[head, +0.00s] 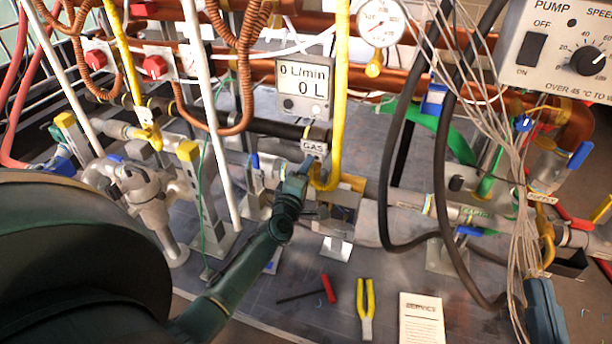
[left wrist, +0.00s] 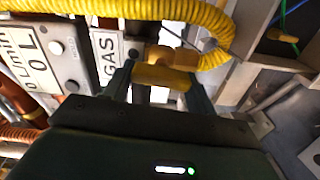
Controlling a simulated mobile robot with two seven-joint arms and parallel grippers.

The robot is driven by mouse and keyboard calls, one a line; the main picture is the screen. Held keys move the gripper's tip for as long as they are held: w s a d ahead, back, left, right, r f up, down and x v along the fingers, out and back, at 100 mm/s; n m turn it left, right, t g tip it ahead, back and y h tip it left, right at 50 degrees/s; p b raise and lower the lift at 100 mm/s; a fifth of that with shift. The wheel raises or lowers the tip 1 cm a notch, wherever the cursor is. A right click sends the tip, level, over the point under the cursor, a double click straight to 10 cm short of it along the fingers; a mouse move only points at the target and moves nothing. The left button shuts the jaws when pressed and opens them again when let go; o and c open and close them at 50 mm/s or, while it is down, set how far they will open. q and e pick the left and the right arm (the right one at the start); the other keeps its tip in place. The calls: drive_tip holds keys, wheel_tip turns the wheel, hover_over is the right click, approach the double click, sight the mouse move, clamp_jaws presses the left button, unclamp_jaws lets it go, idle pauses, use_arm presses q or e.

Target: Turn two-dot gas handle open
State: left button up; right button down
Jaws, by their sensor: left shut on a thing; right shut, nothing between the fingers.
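My left gripper (head: 306,172) reaches in from the lower left to the gas line, just below the GAS label (head: 313,148). In the left wrist view its two fingers (left wrist: 162,88) are shut on a yellow handle (left wrist: 162,76), which lies across between them. The yellow fitting and hose (left wrist: 205,45) are just beyond the handle, beside the GAS label (left wrist: 106,52). I cannot make out dots on the handle. In the head view the gripper mostly hides the handle. My right gripper (head: 545,312) is partly in view at the lower right edge, with nothing seen in it.
The flow display (head: 303,88) is close above the left gripper. A yellow pipe (head: 341,90) and black hoses (head: 440,160) stand to its right. Loose cables hang by the right gripper.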

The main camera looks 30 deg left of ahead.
use_arm(q)
drive_tip(key=shift+f+n, duration=0.1)
drive_tip(key=shift+n, duration=0.3)
use_arm(e)
drive_tip(key=shift+w+r, duration=0.1)
drive_tip(key=shift+r, duration=0.15)
use_arm(q)
drive_tip(key=o, duration=1)
drive_tip(key=shift+s, duration=0.1)
drive_tip(key=shift+s+d, duration=0.1)
drive_tip(key=shift+s, duration=0.2)
drive_tip(key=p+v, duration=0.3)
drive_tip(key=v, duration=0.9)
drive_tip(key=shift+s, duration=0.2)
use_arm(e)
drive_tip(key=shift+s+f+m+g+h, duration=0.25)
drive_tip(key=shift+f+h, duration=0.2)
drive_tip(key=shift+f, duration=0.15)
drive_tip(key=shift+s+f+m+g+h, duration=0.25)
drive_tip(key=shift+f+h, duration=0.2)
drive_tip(key=shift+f, duration=0.15)
